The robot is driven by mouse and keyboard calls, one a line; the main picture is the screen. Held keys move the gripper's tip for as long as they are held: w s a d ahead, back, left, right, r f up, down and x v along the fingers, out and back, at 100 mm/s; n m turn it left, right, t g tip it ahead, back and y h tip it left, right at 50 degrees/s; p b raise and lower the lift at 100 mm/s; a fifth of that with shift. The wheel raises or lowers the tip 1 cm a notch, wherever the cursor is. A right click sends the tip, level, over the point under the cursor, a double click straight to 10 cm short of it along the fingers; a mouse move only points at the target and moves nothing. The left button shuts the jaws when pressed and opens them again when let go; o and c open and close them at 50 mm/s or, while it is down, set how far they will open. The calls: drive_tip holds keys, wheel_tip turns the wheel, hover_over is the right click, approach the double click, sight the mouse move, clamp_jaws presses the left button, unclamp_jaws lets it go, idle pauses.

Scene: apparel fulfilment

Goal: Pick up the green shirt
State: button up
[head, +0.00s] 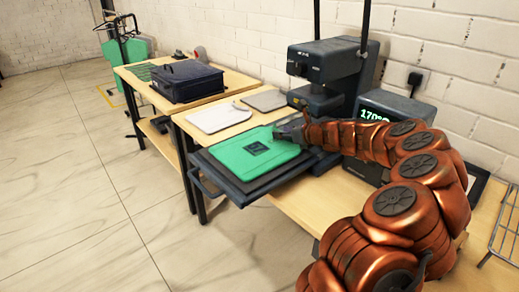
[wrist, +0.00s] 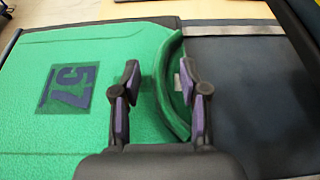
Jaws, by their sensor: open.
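The green shirt (head: 245,160) lies flat on the dark platen of the press on the table. In the wrist view the green shirt (wrist: 55,130) carries a dark square print with the number 57, and its raised collar edge curves between my fingers. My gripper (head: 287,133) is at the shirt's right end in the head view. In the wrist view my gripper (wrist: 163,75) is open, with one finger over the shirt and the other at the collar's right edge. Whether the fingertips touch the cloth I cannot tell.
The heat press (head: 325,65) stands behind the shirt, with a control box (head: 365,125) showing green digits beside it. A white folded garment (head: 217,118) and a grey flat item (head: 265,100) lie behind. The floor at left is clear.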

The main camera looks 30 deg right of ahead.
clamp_jaws()
idle(0.4)
